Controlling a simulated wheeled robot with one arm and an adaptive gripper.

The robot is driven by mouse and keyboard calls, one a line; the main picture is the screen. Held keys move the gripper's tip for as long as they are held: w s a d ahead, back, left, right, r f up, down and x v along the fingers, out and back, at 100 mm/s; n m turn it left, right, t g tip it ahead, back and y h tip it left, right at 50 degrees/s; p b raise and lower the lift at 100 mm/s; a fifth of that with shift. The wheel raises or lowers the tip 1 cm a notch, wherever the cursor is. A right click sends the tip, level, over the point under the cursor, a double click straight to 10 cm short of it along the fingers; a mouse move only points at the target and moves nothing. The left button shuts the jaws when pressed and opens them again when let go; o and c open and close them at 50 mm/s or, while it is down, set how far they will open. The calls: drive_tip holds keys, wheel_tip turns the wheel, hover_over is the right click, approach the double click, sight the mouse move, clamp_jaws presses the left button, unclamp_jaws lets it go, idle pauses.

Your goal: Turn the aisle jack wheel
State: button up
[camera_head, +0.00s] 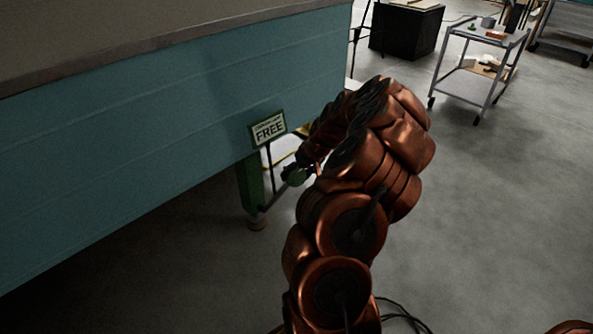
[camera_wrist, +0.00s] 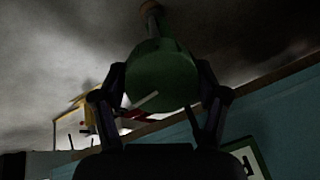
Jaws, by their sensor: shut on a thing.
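The jack wheel (camera_wrist: 162,76) is a dark green round piece between the two fingers of my gripper (camera_wrist: 161,85) in the wrist view. My gripper is shut on it, one finger on each side. A pale bar crosses in front of its lower face.
A sign reading "FREE" (camera_head: 268,128) stands above the jack, close to my gripper. The teal camper wall (camera_head: 150,140) fills the left. A grey cart (camera_head: 470,88) and a black box (camera_head: 404,30) stand at the back.

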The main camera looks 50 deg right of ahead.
drive_tip(key=shift+a, duration=0.15)
idle(0.4)
drive_tip(key=o, duration=1.1)
drive_tip(key=shift+o, duration=0.2)
drive_tip(key=v, duration=1.2)
